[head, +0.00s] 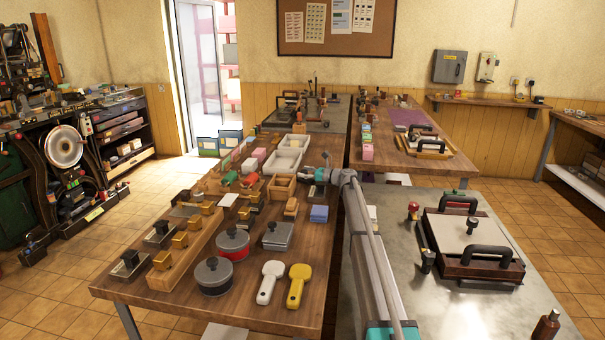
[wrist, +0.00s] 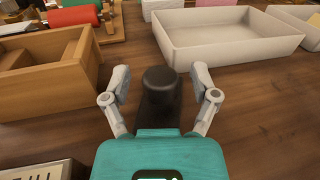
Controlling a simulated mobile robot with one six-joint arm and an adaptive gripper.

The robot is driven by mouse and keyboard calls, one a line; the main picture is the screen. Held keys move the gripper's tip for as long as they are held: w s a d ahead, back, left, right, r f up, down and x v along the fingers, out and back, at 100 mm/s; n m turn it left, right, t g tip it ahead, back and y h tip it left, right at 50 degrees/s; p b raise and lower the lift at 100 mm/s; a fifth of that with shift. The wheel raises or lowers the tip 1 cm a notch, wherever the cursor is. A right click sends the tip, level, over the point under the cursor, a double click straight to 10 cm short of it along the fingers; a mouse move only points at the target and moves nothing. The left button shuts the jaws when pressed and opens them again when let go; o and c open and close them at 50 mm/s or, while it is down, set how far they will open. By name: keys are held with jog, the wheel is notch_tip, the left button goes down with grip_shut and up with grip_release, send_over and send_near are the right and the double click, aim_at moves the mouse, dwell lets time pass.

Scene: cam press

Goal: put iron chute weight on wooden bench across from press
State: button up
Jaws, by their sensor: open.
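A dark, round-topped piece (wrist: 158,90), which looks like the iron chute weight, stands on a wooden bench top in the wrist view. My gripper (wrist: 160,76) is open, with one finger on each side of it. Gaps show between the fingers and the piece; its lower part is hidden by my gripper's teal body. In the head view my gripper (head: 312,174) is low over the far part of the long wooden bench (head: 245,308), and I cannot make out the weight there.
A wooden box (wrist: 50,85) is left of the gripper and a pale tray (wrist: 225,40) is beyond it. Tins, paddles and blocks crowd the bench. A metal table (head: 445,305) with a framed plate (head: 468,240) is at right. A machine with a round disc (head: 64,147) stands at left.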

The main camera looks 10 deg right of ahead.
jog(key=v, duration=1.2)
jog(key=shift+s, duration=0.1)
dwell(0.4)
